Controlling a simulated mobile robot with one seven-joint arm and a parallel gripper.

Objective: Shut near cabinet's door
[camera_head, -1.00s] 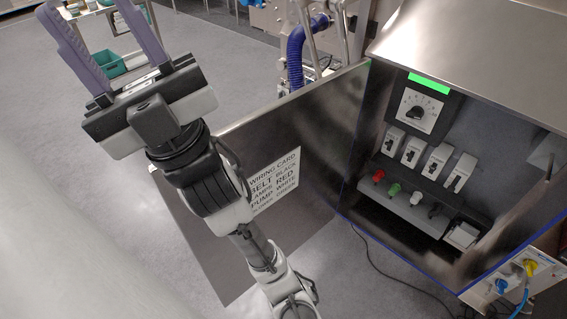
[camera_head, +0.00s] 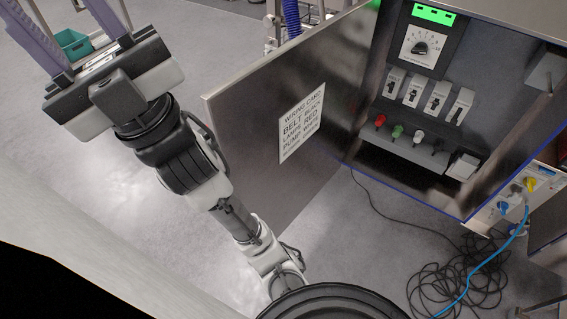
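The near cabinet (camera_head: 452,182) stands open at the right, with a dial, several switches and coloured plugs inside. Its metal door (camera_head: 245,118) swings out to the left from the hinge side and carries a white wiring card (camera_head: 302,124) on its inner face. My gripper (camera_head: 72,22) is at the upper left, to the left of the door and apart from it. The fingertips run out of the top of the picture.
A tangle of black cable (camera_head: 455,275) and a blue cable (camera_head: 488,262) lie on the floor below the cabinet. A teal bin (camera_head: 72,43) sits at the upper left. A blue corrugated hose (camera_head: 291,18) hangs behind the door. Grey floor left of the door is clear.

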